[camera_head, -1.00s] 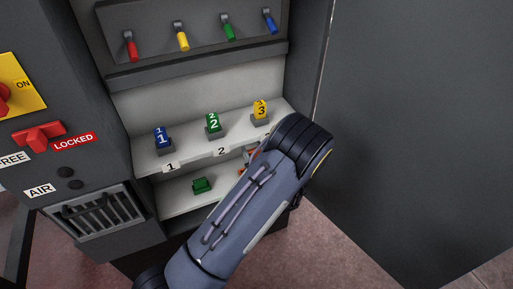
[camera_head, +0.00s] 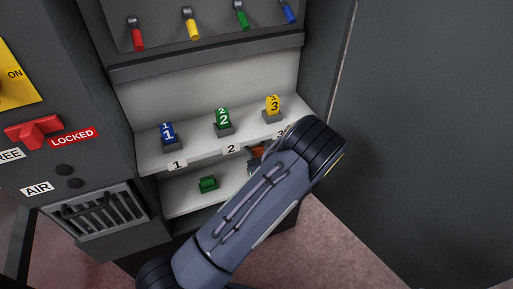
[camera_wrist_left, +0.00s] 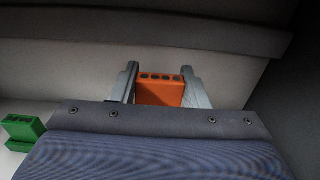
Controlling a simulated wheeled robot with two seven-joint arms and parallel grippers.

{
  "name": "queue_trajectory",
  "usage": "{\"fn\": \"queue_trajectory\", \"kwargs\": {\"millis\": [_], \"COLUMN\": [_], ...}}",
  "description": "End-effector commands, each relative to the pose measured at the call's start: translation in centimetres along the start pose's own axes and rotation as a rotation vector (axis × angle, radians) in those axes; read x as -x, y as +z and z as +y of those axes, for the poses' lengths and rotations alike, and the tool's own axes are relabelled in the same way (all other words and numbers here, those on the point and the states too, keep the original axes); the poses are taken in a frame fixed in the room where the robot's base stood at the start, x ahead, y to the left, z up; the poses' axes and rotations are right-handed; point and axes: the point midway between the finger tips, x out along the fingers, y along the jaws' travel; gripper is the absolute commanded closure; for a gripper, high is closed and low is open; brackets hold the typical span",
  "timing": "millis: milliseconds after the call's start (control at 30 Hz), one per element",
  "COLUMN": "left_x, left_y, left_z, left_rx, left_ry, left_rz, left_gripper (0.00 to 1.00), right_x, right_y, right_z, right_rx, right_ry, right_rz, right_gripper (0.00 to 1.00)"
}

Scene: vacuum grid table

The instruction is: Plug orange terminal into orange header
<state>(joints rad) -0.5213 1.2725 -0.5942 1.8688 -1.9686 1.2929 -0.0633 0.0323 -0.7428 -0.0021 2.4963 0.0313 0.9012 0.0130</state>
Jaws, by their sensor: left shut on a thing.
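The orange terminal (camera_wrist_left: 160,92) is a block with a row of dark holes along its visible edge. In the left wrist view my left gripper (camera_wrist_left: 163,84) is shut on it, one grey finger on each side. In the head view only a small part of the orange terminal (camera_head: 258,151) shows, just under the front edge of the upper shelf; my forearm hides most of the gripper. No separate orange header can be made out. My right gripper is not in view.
A green block (camera_head: 207,184) sits on the lower shelf (camera_head: 180,203), left of my arm. Blue (camera_head: 168,135), green (camera_head: 222,120) and yellow (camera_head: 273,106) numbered blocks stand on the upper shelf (camera_head: 196,137). A dark panel (camera_head: 420,120) stands close to my arm's right.

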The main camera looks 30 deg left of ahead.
Motion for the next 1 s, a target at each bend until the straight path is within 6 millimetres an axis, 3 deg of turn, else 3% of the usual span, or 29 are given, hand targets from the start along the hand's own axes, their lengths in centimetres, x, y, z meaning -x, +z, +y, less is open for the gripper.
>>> {"fn": "queue_trajectory", "kwargs": {"millis": [500, 1000], "left_x": [0.0, 0.0], "left_y": [-4.7, -4.9], "left_z": [0.0, 0.0], "left_rx": [0.000, 0.000], "left_ry": [0.000, 0.000], "left_rz": [-0.001, 0.000], "left_gripper": [0.81, 0.81], "right_x": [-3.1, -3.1], "right_y": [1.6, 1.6], "right_z": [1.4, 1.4], "right_rx": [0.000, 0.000], "right_ry": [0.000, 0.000], "right_rz": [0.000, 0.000], "right_gripper": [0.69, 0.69]}}
